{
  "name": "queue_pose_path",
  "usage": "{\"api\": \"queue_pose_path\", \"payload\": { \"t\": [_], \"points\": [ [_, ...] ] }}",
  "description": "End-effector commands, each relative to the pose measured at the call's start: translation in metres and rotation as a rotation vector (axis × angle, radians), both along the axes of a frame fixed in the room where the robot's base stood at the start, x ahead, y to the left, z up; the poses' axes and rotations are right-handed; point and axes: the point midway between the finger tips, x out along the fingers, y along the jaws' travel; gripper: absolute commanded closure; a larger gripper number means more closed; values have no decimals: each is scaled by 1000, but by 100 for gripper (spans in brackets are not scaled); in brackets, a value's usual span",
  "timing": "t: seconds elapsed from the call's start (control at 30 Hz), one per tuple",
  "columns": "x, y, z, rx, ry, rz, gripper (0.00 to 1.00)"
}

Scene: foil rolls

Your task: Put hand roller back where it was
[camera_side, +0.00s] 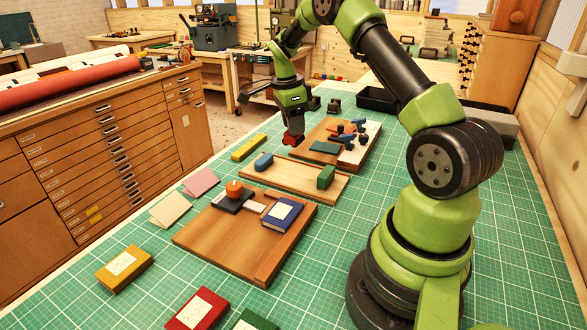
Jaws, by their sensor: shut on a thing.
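My gripper (292,138) points down above the far edge of the middle wooden board (290,176). It is shut on a small red thing (289,141), which looks like the hand roller; the fingers hide much of it, so its shape is hard to tell. The held thing appears to be off the surface, though the exact gap cannot be told. Behind it to the right, a wooden tray (316,132) holds several small blue, black and red tools (347,135) and a dark green block (325,147).
The middle board carries a blue piece (264,161) and a green block (326,177), with bare wood between. A nearer board (215,235) holds an orange-topped item (234,188) and a blue book (283,213). A yellow bar (248,147) lies left of my gripper.

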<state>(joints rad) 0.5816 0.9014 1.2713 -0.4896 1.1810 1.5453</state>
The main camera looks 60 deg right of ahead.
Motion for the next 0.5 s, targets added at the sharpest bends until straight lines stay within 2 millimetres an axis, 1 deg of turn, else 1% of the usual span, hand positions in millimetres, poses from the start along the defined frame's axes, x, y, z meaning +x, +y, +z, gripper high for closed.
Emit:
{"api": "queue_pose_path", "payload": {
  "t": [0.03, 0.1, 0.2, 0.37, 0.5],
  "points": [
    [-1, 0, -11, 4, 5, -3, 87],
    [-1, 0, -25, 4, 5, -2, 87],
    [-1, 0, -42, 3, 2, -2, 87],
    [0, 0, -58, 2, 1, 0, 87],
    [0, 0, -79, 3, 1, 1, 87]
  ]
}}
